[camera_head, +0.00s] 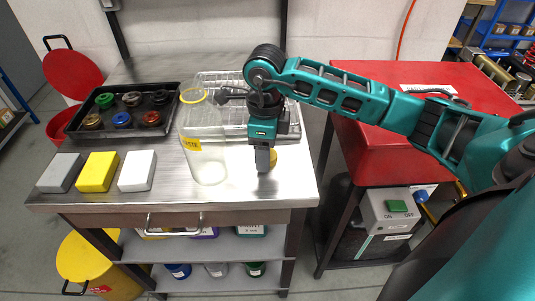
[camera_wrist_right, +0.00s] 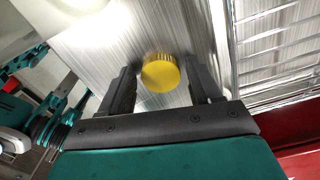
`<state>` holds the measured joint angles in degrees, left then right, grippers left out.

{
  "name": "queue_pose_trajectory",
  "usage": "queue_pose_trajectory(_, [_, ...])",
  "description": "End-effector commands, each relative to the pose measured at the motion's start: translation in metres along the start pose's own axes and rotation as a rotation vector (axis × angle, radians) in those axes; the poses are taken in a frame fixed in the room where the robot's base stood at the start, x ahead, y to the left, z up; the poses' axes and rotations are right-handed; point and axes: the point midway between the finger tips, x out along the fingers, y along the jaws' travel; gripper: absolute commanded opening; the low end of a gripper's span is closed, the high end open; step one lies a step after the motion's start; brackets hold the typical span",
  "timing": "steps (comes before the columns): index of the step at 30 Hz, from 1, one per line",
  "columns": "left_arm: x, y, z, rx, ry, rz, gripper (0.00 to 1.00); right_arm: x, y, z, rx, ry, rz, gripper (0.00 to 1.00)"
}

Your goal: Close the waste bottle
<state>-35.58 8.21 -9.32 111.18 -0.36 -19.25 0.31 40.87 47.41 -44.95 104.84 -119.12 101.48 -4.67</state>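The waste bottle (camera_head: 208,160) is a clear, pale container with a yellow label. It stands upright on the steel table in the head view, and a yellow ring (camera_head: 193,96) shows at its top. A yellow cap (camera_wrist_right: 160,73) lies on the table, partly hidden behind my right gripper in the head view (camera_head: 273,156). My right gripper (camera_head: 265,163) points down at the cap, just right of the bottle. In the right wrist view its fingers are open, one on each side of the cap, with gaps showing. My left gripper is not in view.
A black tray (camera_head: 72,131) with several coloured caps stands at the left rear. Grey (camera_head: 60,172), yellow (camera_head: 97,171) and white (camera_head: 137,170) blocks lie along the front left. A wire rack (camera_head: 218,84) is behind the bottle.

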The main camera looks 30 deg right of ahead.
Motion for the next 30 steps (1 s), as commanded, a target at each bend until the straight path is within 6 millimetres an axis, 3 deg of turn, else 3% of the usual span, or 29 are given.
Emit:
queue_pose_trajectory(2, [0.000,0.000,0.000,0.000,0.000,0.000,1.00,0.000,0.000,0.000,0.000,0.000,0.000,0.55])
queue_pose_trajectory(14, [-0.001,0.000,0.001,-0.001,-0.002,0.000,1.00,0.000,0.000,0.000,0.000,0.000,0.000,0.17])
queue_pose_trajectory(23, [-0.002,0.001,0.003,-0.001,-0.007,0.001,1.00,-0.002,0.000,0.000,0.000,-0.001,-0.001,0.16])
queue_pose_trajectory(30, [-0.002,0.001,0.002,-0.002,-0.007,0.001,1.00,-0.027,-0.001,0.001,0.000,-0.004,-0.004,0.16])
